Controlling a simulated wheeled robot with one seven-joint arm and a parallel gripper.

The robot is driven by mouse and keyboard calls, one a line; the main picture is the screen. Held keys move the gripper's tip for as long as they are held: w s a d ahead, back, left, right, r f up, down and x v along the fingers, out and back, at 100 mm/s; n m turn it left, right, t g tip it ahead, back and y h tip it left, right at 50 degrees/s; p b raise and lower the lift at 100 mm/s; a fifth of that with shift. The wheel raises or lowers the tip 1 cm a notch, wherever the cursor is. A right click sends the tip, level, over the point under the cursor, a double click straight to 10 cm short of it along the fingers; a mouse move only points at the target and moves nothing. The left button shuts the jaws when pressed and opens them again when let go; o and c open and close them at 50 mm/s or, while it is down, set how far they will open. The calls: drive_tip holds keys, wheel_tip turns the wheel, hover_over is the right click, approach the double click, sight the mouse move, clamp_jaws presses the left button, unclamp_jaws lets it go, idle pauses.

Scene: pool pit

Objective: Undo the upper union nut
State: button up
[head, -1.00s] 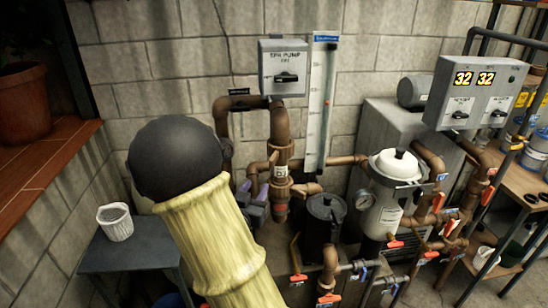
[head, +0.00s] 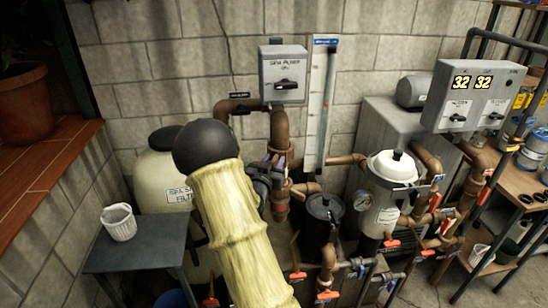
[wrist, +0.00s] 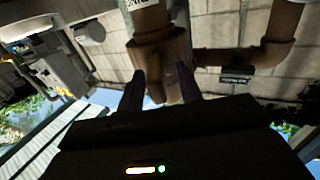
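The upper union nut (wrist: 158,50) is a brown collar on the upright brown pipe, which also shows in the head view (head: 281,125). My gripper (wrist: 160,70) is open, with its two dark purple fingers pointing at the nut, one toward each side. The nut shows between and beyond the fingertips; I cannot tell whether they touch it. In the head view my gripper (head: 279,159) is at the pipe just below the SPA pump switch box and hides part of the nut. A lower brown collar (head: 280,208) sits further down the pipe.
A grey switch box (head: 284,75) and a clear gauge tube (head: 321,110) are on the wall close by. A black pump pot (head: 324,215) and a white filter housing (head: 392,170) stand right. A small table (head: 135,255) with a white tub (head: 118,222) stands left.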

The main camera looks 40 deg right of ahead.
drive_tip(key=shift+w+d, duration=0.15)
drive_tip(key=shift+d, duration=0.2)
drive_tip(key=shift+c, duration=0.3)
clamp_jaws()
drive_tip(key=shift+w, duration=0.1)
